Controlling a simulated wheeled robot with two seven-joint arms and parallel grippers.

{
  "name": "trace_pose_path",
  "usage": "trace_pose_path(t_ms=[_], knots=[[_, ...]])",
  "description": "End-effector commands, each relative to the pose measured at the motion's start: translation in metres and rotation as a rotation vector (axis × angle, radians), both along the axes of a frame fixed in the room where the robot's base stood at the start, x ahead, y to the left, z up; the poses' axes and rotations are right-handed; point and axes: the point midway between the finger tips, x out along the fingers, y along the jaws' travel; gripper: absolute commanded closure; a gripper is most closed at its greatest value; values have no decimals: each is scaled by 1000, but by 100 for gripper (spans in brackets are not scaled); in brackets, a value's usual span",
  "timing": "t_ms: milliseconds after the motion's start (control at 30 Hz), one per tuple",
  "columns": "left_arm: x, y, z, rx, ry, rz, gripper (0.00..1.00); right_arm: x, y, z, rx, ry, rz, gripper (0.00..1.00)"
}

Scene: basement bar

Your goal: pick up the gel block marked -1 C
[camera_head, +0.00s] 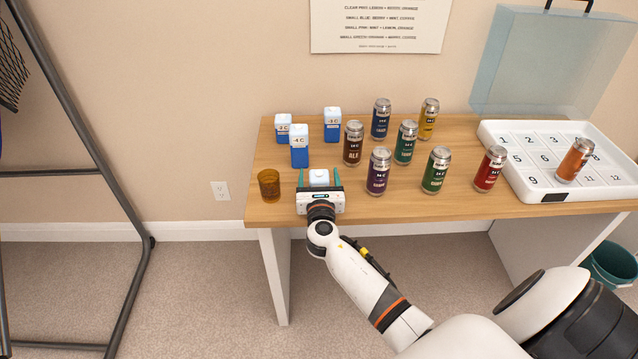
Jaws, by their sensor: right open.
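My right gripper (319,174) is open at the table's front left, its two green fingers to either side of a small white-topped block (319,179). The gripper's body hides the front of this block, so I cannot read its mark. Three other gel blocks with white tops and blue lower parts stand behind it. The nearest block (299,155) reads -4 C, the back right one (332,131) seems to read -3 C, and the back left one (283,134) seems to read 2 C, perhaps with a minus sign. My left gripper is not in view.
An amber cup (269,185) stands close left of the gripper. Several cans stand to the right, the nearest a purple one (377,178). A white numbered tray (520,187) with an orange can (574,160) fills the right end of the wooden table (440,207).

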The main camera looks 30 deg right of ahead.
Motion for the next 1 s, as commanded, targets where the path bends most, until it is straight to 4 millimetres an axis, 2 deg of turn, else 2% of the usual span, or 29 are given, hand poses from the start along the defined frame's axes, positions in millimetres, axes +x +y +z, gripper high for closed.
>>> trace_pose_path(t_ms=[133, 167, 467, 667, 767, 1000], knots=[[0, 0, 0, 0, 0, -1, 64, 0, 0, 0, 1, 1, 0, 29], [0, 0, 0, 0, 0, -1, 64, 0, 0, 0, 1, 1, 0, 32], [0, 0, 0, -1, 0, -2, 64, -1, 0, 0, 1, 1, 0, 81], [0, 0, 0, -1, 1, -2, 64, 0, 0, 1, 0, 0, 0, 81], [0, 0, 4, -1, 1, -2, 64, 0, 0, 8, 1, -2, 0, 81], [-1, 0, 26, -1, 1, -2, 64, 0, 0, 56, 0, -4, 0, 81]])
